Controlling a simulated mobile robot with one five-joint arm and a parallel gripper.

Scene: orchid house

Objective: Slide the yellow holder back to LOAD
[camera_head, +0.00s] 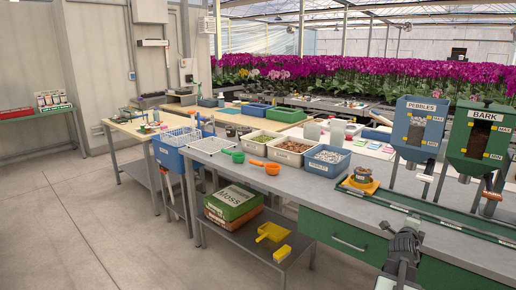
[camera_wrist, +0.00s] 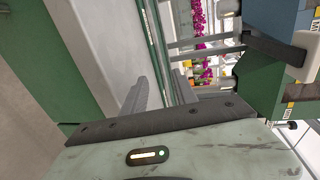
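The yellow holder (camera_head: 359,184) sits at the left end of a dark green rail (camera_head: 440,213) on the grey bench, with an orange-brown piece in its middle. Small plates lie along the rail; their lettering is too small to read, so I cannot tell which is LOAD. My gripper (camera_head: 409,238) is in front of the bench's edge, right of the holder and apart from it. In the wrist view my gripper (camera_wrist: 164,92) has its two grey fingers spread with a gap between them and nothing held. The holder cannot be made out in the wrist view.
A blue PEBBLES hopper (camera_head: 417,128) and a green BARK hopper (camera_head: 481,137) stand over the rail, with levers hanging down. A blue tub of pebbles (camera_head: 326,161) and an orange scoop (camera_head: 272,169) lie left of the holder. A green drawer (camera_head: 345,240) is under the bench.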

